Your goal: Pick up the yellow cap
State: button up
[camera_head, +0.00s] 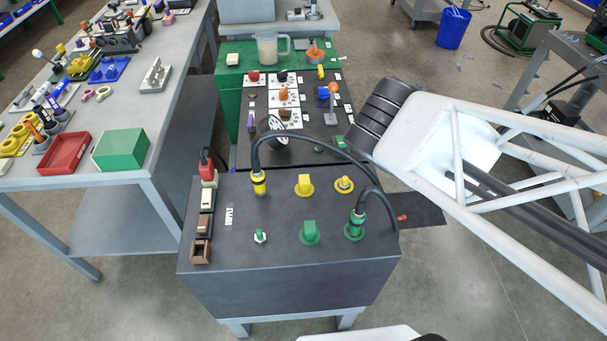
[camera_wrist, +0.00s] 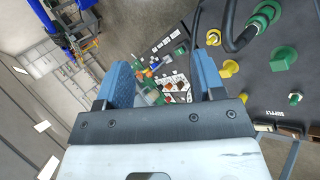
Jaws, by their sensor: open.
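A yellow square-topped cap (camera_head: 304,186) sits on a yellow round base on the dark cart panel, in the middle of the head view. A smaller yellow round fitting (camera_head: 344,184) is to its right. The cap also shows in the wrist view (camera_wrist: 228,68), right of the fingers, with the round fitting (camera_wrist: 214,38) above it. I cannot tell for sure which yellow piece the task names. My gripper (camera_wrist: 165,78) is open and empty, its two blue fingers apart, and is clear of the yellow pieces. In the head view the fingertips do not show.
A yellow plug (camera_head: 259,185) and a green plug (camera_head: 355,227) have black cables arching over the panel. A green square-topped cap (camera_head: 310,232) and a small toggle (camera_head: 260,236) are in front. A grey workbench (camera_head: 110,184) with parts stands left.

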jog(key=w+a+f+n+t, duration=0.2)
jog(key=w+f+n, duration=0.25)
jog(key=n, duration=0.25)
jog(key=n+t+y, duration=0.5)
jog(key=n+y, duration=0.1)
jog(key=n, duration=1.3)
send_near(305, 180)
jog(key=shift+v, duration=0.8)
jog(key=shift+w, duration=0.15)
jog(key=shift+x, duration=3.3)
jog(key=shift+x, duration=2.6)
